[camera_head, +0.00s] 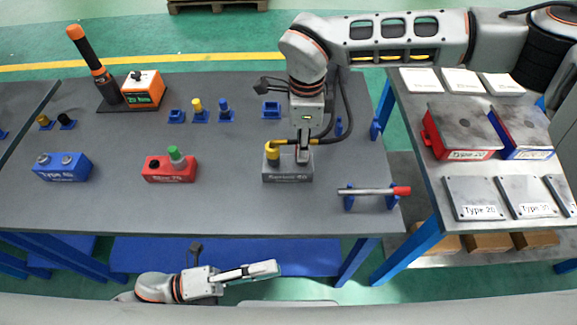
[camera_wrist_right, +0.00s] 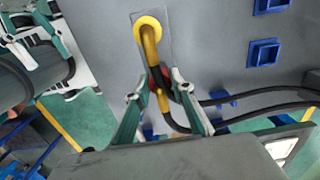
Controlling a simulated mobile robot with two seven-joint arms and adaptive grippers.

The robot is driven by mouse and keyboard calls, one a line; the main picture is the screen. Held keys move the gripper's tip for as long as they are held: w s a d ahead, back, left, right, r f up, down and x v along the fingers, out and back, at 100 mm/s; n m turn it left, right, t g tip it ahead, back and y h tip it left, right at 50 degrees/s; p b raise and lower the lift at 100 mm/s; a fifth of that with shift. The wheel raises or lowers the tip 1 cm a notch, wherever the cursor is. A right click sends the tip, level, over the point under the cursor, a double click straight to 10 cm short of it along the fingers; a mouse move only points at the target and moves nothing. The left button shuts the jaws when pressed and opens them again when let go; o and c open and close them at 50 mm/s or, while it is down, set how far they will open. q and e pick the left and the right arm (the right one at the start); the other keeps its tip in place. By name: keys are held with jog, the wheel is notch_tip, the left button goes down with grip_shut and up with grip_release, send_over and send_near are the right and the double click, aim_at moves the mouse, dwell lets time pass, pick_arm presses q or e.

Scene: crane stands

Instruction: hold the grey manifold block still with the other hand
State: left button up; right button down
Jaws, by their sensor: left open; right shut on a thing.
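The grey manifold block (camera_head: 300,178) sits on the dark table near its front edge, with a yellow plug (camera_head: 271,152) upright at its left end. In the right wrist view the block (camera_wrist_right: 178,50) is partly hidden behind a yellow piece (camera_wrist_right: 152,50) with a dark hose. My right gripper (camera_head: 303,157) is above the block's right part. It is shut on the yellow-ended hose, also seen between the fingers in the right wrist view (camera_wrist_right: 162,85). My left gripper (camera_head: 274,268) is open and empty, low in front of the table edge, apart from the block.
A red block (camera_head: 155,174) with a green plug and a blue block (camera_head: 75,172) stand left. A red-tipped rod (camera_head: 370,191) lies on blue supports to the right. Small blue holders stand behind. A side table (camera_head: 432,178) holds boxes and plates.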

pick_arm(q)
jog(key=w+a+r+n+t+h, duration=0.15)
jog(key=r+h, duration=0.25)
jog(key=r, duration=0.9)
jog(key=w+d+r+n+h, duration=0.1)
jog(key=w+r+n+h, duration=0.3)
jog(key=r, duration=0.8)
jog(key=m+g+y, duration=0.5)
jog(key=m+y, duration=1)
jog(key=m, duration=0.9)
send_near(263, 166)
jog(key=shift+w+d+f, duration=0.4)
jog(key=shift+d+f, duration=0.15)
jog(key=shift+f, duration=0.2)
jog(key=shift+w+d+f, duration=0.15)
jog(key=shift+d+f, duration=0.1)
jog(key=shift+x, duration=4.05)
